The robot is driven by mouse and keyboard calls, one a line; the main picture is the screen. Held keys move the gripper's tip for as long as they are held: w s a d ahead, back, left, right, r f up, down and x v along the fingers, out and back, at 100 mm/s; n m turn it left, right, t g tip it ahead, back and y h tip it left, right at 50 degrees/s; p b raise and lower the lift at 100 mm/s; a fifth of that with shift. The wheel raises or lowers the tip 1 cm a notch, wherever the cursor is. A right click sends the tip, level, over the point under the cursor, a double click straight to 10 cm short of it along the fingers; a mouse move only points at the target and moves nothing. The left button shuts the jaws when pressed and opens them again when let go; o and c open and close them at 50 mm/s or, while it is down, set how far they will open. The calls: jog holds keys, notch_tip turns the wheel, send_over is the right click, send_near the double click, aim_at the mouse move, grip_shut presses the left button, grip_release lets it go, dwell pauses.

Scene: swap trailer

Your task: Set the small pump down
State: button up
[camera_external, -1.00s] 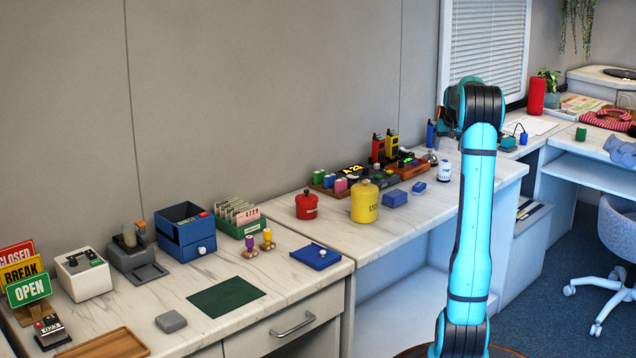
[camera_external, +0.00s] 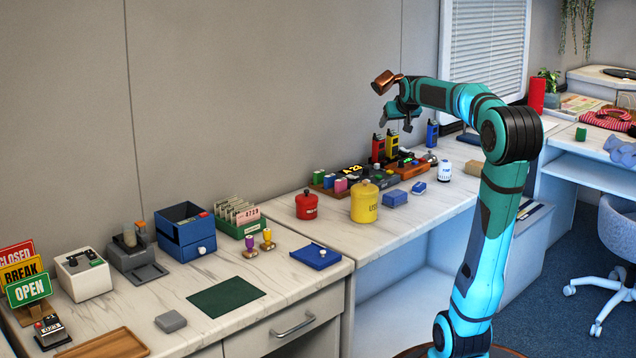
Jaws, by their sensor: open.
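I cannot tell which thing is the small pump. Two small upright pieces, one purple-topped (camera_external: 249,244) and one yellow-topped (camera_external: 267,239), stand on the left counter (camera_external: 236,273) in front of the green card box. My gripper (camera_external: 398,114) is open, small in the view, above the far end of the middle counter (camera_external: 330,232), over the red and yellow devices. A copper-coloured piece (camera_external: 386,81) shows at the arm's end; I cannot tell whether it belongs to my arm. No held object is clear between the jaws.
A yellow canister (camera_external: 365,204), red canister (camera_external: 306,205) and blue boxes (camera_external: 396,198) stand on the middle counter. The left counter holds a blue tray (camera_external: 316,257), green mat (camera_external: 226,297), blue drawer box (camera_external: 185,236) and sign stand (camera_external: 28,290). Bare counter lies between them.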

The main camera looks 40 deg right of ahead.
jog(key=s+a+r+n+t+y, duration=0.1)
jog(key=s+a+r+n+t, duration=0.1)
jog(key=s+a, duration=0.4)
jog(key=s+a+r+n+t+y, duration=0.1)
jog(key=s+a+t, duration=0.3)
jog(key=a, duration=1)
jog(key=s+a+r+n+t+y, duration=0.2)
jog(key=s+a+r+t, duration=0.1)
jog(key=s+a, duration=0.7)
jog(key=shift+s+a+r+n+y, duration=0.2)
jog(key=shift+a+n+y, duration=0.1)
jog(key=shift+a+y, duration=0.15)
